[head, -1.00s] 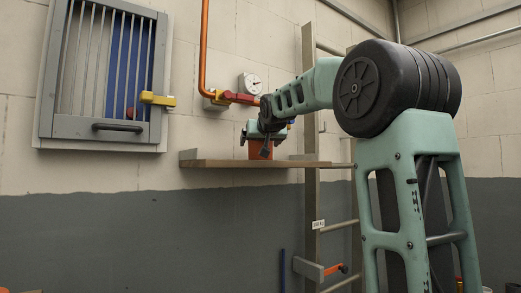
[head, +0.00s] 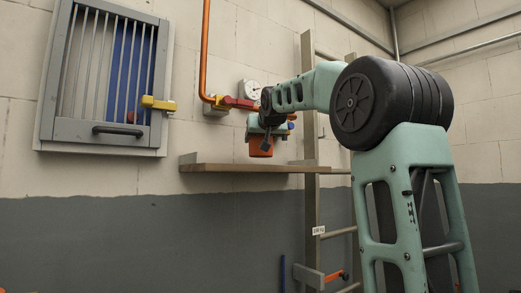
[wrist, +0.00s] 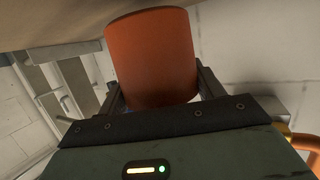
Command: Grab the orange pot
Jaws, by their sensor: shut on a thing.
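The orange pot (head: 259,147) is held by my gripper (head: 262,140) just above the wooden shelf (head: 250,168) in the head view. A strip of wall shows between the pot and the shelf. In the wrist view the pot (wrist: 152,60) sits between my two fingers, one on each side, and my gripper (wrist: 155,98) is shut on it. In the head view my gripper hides the upper part of the pot.
An orange pipe (head: 204,50) with a red and yellow valve (head: 235,102) and a round gauge (head: 249,89) is on the wall close behind my gripper. A barred window (head: 105,75) is at left. A ladder-like rack (head: 311,190) stands right of the shelf.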

